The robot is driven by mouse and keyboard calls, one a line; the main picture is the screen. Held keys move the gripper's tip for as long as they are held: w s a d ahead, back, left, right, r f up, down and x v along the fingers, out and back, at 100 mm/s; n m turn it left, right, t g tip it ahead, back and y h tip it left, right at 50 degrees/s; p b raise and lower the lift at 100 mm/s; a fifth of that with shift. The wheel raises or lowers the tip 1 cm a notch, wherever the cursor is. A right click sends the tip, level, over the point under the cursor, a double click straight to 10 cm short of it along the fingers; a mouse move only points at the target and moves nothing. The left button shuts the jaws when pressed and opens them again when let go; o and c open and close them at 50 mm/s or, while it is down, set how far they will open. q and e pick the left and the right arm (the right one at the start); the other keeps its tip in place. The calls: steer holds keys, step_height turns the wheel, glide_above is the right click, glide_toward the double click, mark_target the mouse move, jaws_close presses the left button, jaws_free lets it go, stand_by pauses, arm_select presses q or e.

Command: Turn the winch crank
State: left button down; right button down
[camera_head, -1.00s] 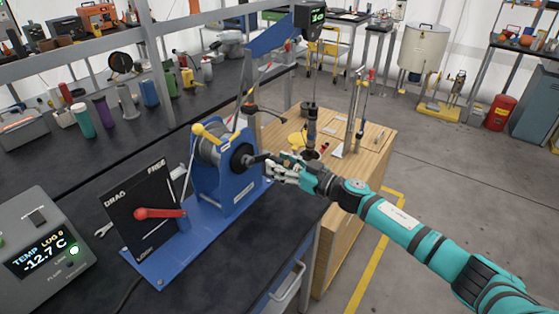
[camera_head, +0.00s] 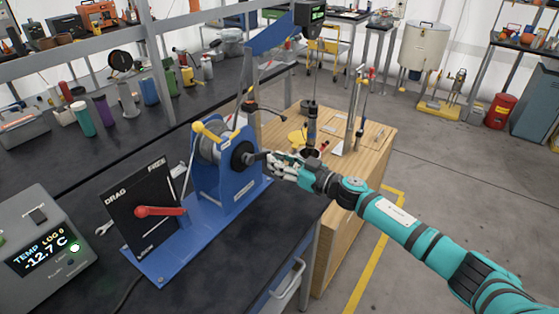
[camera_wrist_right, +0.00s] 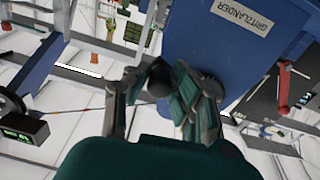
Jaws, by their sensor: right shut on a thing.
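The blue winch (camera_head: 225,165) stands on the dark bench, with a drum of cable (camera_head: 212,148) in its frame. Its dark crank (camera_head: 254,158) sticks out from the hub on the right side. My right gripper (camera_head: 275,160) is at the crank's outer end, shut on its handle. In the right wrist view, the dark round knob of the crank handle (camera_wrist_right: 159,78) sits between the fingers of the right gripper (camera_wrist_right: 160,92), and the blue winch side (camera_wrist_right: 225,45) is beyond it. My left gripper is not in view.
A black DRAG/FREE panel (camera_head: 138,205) with a red lever (camera_head: 160,211) stands left of the winch. A temperature box (camera_head: 42,245) sits at the bench's left. A wooden cabinet (camera_head: 350,205) stands just behind my right gripper. Open floor (camera_head: 450,180) lies to the right.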

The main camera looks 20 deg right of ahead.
steer(key=f+m+p, duration=0.1)
steer(key=s+a+f+m+p, duration=0.1)
steer(key=m+p, duration=0.1)
steer(key=f+m+p, duration=0.1)
steer(key=shift+s+a+m+p, duration=0.15)
steer(key=shift+a+m+p, duration=0.15)
steer(key=shift+m+p, duration=0.1)
steer(key=c, duration=1.1)
jaws_free()
steer(key=shift+s+d, duration=0.1)
steer(key=v, duration=1.1)
steer(key=shift+s+d+r, duration=0.15)
steer(key=shift+s+d, duration=0.1)
steer(key=shift+s, duration=0.05)
